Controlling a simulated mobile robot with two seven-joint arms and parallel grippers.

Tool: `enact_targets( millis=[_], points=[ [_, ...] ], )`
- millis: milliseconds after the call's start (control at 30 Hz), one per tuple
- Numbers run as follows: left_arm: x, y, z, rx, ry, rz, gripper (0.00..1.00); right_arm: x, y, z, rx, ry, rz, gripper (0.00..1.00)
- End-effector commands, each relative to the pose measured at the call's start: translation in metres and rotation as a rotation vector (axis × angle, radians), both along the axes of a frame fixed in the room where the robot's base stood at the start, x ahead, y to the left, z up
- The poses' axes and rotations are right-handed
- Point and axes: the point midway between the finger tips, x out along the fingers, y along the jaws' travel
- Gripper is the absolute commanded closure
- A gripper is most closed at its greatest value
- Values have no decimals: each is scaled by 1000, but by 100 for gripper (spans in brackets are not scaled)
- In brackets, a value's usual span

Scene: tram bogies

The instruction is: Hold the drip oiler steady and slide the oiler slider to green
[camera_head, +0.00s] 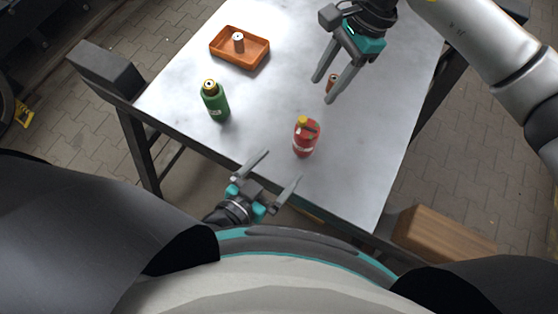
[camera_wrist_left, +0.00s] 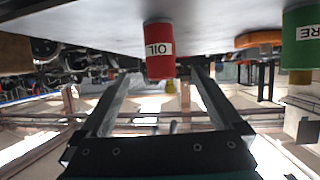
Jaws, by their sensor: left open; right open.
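The red drip oiler (camera_head: 304,142), with a yellow knob and a dark strip on top, stands upright on the table near its front edge. The slider's setting is too small to read. The oiler also shows in the left wrist view, upside down, with an OIL label (camera_wrist_left: 160,52). My left gripper (camera_head: 283,165) is open and empty at the table's front edge, its fingers pointing toward the oiler without holding it. My right gripper (camera_head: 322,91) is open above the table, behind and to the right of the oiler, beside a small brown cylinder (camera_head: 332,82).
A green bottle (camera_head: 215,104) stands left of the oiler; it also shows in the left wrist view (camera_wrist_left: 302,42). An orange tray (camera_head: 258,62) holding a small cylinder (camera_head: 238,42) lies at the back left. The table (camera_head: 370,150) is clear right of the oiler. A wooden block (camera_head: 440,235) is beyond the right edge.

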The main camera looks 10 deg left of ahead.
Motion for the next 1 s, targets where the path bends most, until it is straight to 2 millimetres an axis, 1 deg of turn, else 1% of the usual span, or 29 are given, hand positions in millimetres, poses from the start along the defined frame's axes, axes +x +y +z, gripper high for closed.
enact_targets(
  millis=[100,267,800,1000],
  points=[
    [5,-3,4,-2,-12,-1,0,0,0,0,0,0,0,50],
    [19,-9,-2,-3,-13,0,0,0,0,0,0,0,0,50],
    [92,-43,-35,-3,-12,1,0,0,0,0,0,0,0,50],
    [114,-53,-46,-2,-10,1,0,0,0,0,0,0,0,50]
  ],
)
